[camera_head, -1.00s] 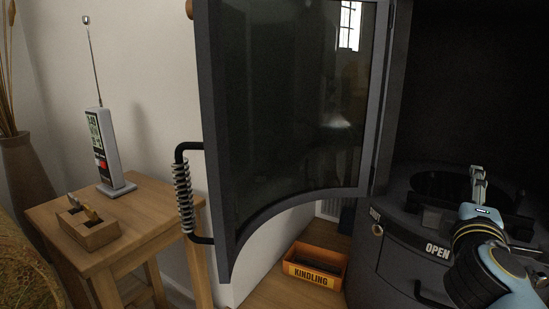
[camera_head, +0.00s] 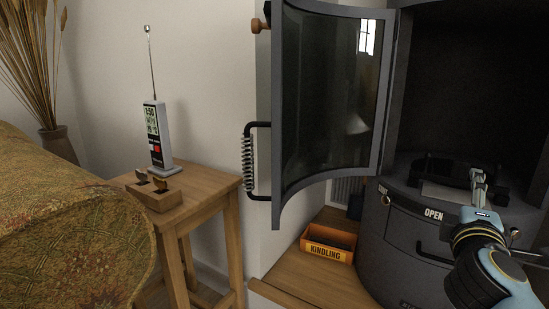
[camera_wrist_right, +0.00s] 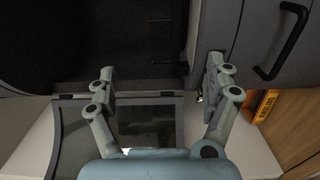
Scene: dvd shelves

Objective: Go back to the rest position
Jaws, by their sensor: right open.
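My right gripper (camera_head: 478,180) is in front of the dark stove (camera_head: 400,235) at the right of the head view, near the lower rim of its opening. In the right wrist view the same gripper (camera_wrist_right: 160,85) has its two fingers wide apart with nothing between them. The stove's glass door (camera_head: 330,100) stands swung open to the left, with a coiled handle (camera_head: 248,162) on its free edge. My left gripper is not seen in the head view.
An orange kindling box (camera_head: 327,246) sits on the wooden floor board below the door. A patterned armchair (camera_head: 70,230) fills the lower left.

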